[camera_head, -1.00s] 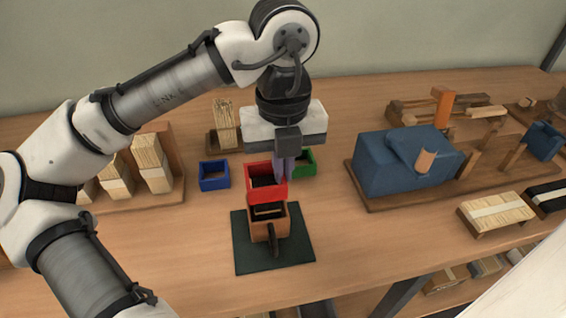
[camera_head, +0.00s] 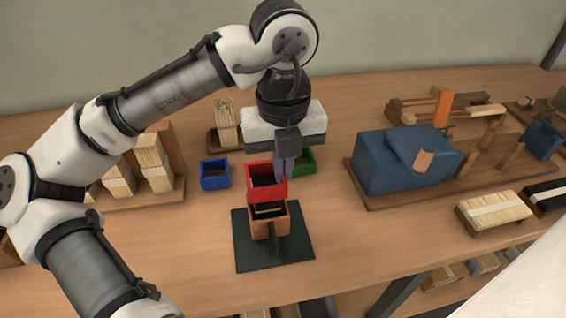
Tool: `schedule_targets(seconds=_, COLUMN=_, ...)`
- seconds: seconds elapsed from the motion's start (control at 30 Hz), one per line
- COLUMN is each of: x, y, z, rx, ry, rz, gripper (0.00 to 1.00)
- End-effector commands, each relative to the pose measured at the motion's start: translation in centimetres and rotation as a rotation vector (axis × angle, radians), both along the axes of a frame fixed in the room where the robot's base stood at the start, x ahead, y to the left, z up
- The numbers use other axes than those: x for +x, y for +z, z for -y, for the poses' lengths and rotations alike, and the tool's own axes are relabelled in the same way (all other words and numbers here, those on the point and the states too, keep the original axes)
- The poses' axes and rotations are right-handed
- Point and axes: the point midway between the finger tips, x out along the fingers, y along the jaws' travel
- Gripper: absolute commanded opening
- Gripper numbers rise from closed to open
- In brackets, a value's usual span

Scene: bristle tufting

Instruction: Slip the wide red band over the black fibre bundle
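The wide red band (camera_head: 267,196) is an open square frame. It is at the rear upper edge of a small orange-brown holder (camera_head: 258,229) in the picture; I cannot tell whether they touch. The holder stands on a dark green mat (camera_head: 299,248) and has a dark opening, with a dark upright part at its front. No black fibre bundle can be made out clearly inside it. My gripper (camera_head: 284,174) points down with its grey fingers at the red band's right wall and appears shut on it. The far finger is hidden.
A blue band (camera_head: 214,182) stands left and a green band (camera_head: 304,168) behind right. Pale fibre bundles (camera_head: 153,160) stand at left. A blue machine on a board (camera_head: 395,160) is at right. A pale bundle (camera_head: 494,212) and a black one (camera_head: 545,196) lie in cradles at the right edge.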

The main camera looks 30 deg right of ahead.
Motion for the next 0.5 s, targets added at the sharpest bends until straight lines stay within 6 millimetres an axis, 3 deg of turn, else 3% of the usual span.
schedule_targets(seconds=0.43, x=-0.01, y=-0.70, z=0.01, rx=0.000, ry=-0.001, rz=-0.001, gripper=0.00)
schedule_targets(seconds=0.5, x=0.00, y=-0.60, z=0.00, rx=0.001, ry=0.000, rz=0.000, gripper=0.10)
